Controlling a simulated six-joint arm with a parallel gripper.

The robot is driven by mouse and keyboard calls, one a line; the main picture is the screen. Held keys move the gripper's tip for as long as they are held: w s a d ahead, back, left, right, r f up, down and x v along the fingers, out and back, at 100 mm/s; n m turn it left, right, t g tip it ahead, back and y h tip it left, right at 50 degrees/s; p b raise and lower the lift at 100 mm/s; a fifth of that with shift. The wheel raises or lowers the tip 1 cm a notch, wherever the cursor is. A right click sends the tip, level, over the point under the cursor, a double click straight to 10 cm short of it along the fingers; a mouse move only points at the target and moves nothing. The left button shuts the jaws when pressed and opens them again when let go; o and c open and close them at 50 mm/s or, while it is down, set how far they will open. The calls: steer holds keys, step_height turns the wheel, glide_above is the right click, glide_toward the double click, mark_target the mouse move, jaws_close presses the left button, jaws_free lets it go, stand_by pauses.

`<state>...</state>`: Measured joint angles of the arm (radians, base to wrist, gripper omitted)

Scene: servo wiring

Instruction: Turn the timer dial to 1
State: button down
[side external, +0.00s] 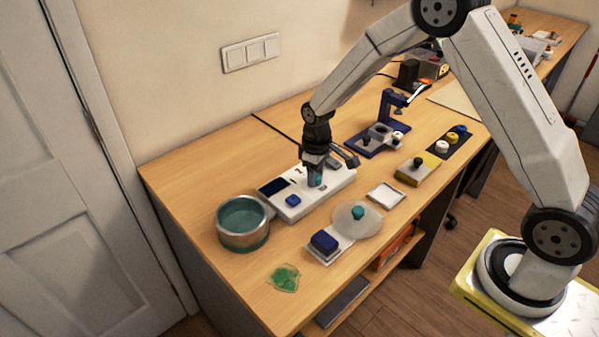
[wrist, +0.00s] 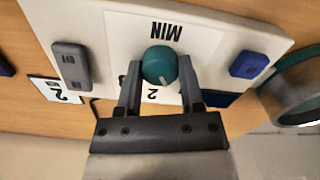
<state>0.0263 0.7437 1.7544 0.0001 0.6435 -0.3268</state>
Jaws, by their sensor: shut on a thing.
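The timer dial (wrist: 160,65) is a round teal knob with a pale pointer mark, on a white panel (wrist: 112,30) marked "MIN". In the wrist view the pointer is toward the lower part of the dial, near a printed "2". My gripper (wrist: 160,72) is shut on the dial, one finger on each side. In the side view my gripper (side external: 315,172) reaches down onto the white timer unit (side external: 335,178), and the dial (side external: 315,180) is mostly hidden by the fingers. Other numbers around the dial are hidden or not readable.
A grey OFF switch (wrist: 72,66) and a blue button (wrist: 249,65) flank the dial. A round metal pot with teal inside (side external: 243,222) stands left of the unit. A lidded dish (side external: 357,218) and a blue block (side external: 323,242) stand in front.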

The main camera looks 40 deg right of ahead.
steer(key=shift+n, duration=1.7)
steer(key=shift+c, duration=1.1)
jaws_free()
steer(key=shift+r, duration=0.15)
steer(key=shift+r, duration=3.8)
